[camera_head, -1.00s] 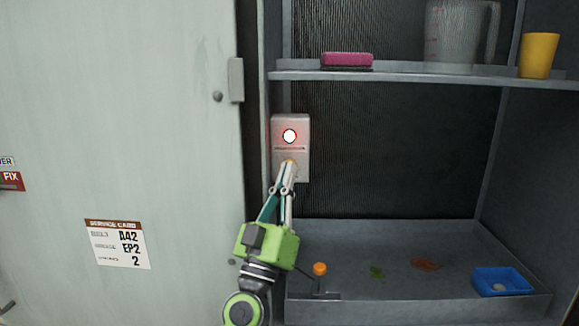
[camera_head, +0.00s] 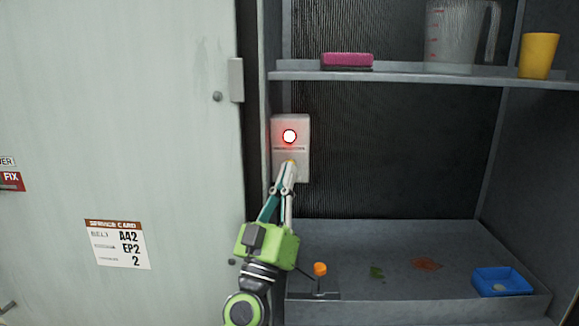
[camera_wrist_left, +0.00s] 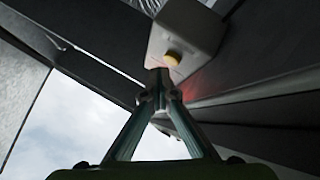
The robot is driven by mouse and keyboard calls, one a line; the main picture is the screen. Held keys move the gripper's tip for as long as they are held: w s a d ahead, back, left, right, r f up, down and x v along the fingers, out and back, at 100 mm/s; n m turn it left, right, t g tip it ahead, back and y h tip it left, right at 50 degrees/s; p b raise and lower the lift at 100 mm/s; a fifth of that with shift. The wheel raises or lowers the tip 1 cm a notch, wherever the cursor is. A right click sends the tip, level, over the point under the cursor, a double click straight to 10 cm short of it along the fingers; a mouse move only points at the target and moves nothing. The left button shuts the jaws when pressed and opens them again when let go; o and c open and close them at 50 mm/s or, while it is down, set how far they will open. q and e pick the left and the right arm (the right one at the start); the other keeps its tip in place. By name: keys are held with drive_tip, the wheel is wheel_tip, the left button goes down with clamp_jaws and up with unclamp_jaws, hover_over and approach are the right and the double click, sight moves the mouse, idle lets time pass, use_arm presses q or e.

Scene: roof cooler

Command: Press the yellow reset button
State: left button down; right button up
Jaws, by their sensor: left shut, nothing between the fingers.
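A pale control box (camera_head: 301,125) with a lit red-and-white lamp (camera_head: 289,136) is mounted at the left side of the open cabinet. The yellow button is on the lower part of the box; in the left wrist view the yellow button (camera_wrist_left: 172,58) shows just beyond my fingertips. My left gripper (camera_head: 289,164) is shut and empty, pointing up at the box. In the head view its fingertips cover most of the button. In the left wrist view the tips (camera_wrist_left: 159,76) lie close to the button; I cannot tell whether they touch it. My right gripper is not in view.
A shelf (camera_head: 400,74) above holds a pink sponge (camera_head: 347,60), a clear jug (camera_head: 460,38) and a yellow cup (camera_head: 538,55). A pale door (camera_head: 120,130) stands left.

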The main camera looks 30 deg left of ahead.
use_arm(q)
drive_tip(key=shift+w+a, duration=0.25)
drive_tip(key=shift+w, duration=0.1)
drive_tip(key=shift+w+a, duration=0.2)
drive_tip(key=shift+w, duration=0.15)
idle(0.7)
drive_tip(key=shift+s+d, duration=0.1)
drive_tip(key=shift+s, duration=0.05)
drive_tip(key=shift+s+d+p, duration=0.35)
drive_tip(key=shift+s+p, duration=0.05)
drive_tip(key=shift+s, duration=0.2)
drive_tip(key=s+d, duration=0.1)
drive_tip(key=s+p, duration=0.1)
drive_tip(key=s+d, duration=0.1)
drive_tip(key=s, duration=0.1)
drive_tip(key=shift+s+d+p, duration=0.1)
drive_tip(key=shift+d+p, duration=0.2)
idle(0.3)
idle(0.4)
